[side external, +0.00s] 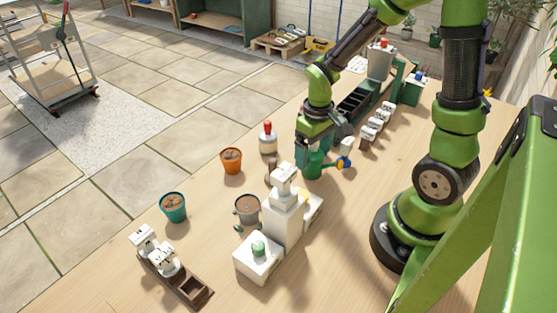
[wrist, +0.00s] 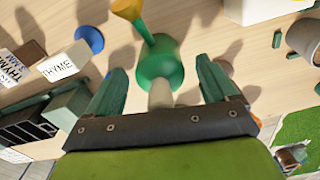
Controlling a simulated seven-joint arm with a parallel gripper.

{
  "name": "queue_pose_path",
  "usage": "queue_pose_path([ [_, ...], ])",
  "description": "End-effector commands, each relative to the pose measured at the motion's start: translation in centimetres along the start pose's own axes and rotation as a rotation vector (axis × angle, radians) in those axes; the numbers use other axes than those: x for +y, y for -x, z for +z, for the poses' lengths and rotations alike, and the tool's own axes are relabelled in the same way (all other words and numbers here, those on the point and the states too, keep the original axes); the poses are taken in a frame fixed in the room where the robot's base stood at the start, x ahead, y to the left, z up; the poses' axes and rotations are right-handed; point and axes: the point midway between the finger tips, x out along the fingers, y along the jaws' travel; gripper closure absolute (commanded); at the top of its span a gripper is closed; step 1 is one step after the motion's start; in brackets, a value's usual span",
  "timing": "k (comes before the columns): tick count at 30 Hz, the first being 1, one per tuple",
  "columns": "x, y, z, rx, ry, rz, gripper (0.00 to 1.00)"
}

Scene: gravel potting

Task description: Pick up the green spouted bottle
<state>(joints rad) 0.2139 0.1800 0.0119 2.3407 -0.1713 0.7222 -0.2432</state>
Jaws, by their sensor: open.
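The green spouted bottle (wrist: 158,62) stands on the wooden table, with a yellow flared spout (wrist: 128,9) and a pale part on the side nearest my wrist. It also shows in the side external view (side external: 312,168), partly hidden under my wrist, with its yellow spout pointing right. My gripper (wrist: 162,70) is open, with one green finger on each side of the bottle in the wrist view. Gaps show between the fingers and the bottle. In the side external view my gripper (side external: 318,146) is low, right at the bottle's top.
A blue round thing (wrist: 90,39) lies near the spout. White label blocks, one reading THYME (wrist: 60,67), stand beyond it. A red-topped bottle (side external: 268,140), an orange pot (side external: 231,161), a teal pot (side external: 173,207), a grey pot (side external: 247,209) and a white stepped stand (side external: 285,222) are nearby.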

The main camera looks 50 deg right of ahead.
Motion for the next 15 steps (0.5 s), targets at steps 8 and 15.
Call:
queue_pose_path([
  [8, 0.0, -0.03, -0.01, 0.001, 0.0, 0.0, 0.25],
  [15, 0.0, -0.01, -0.02, 0.001, 0.001, 0.0, 0.61],
])
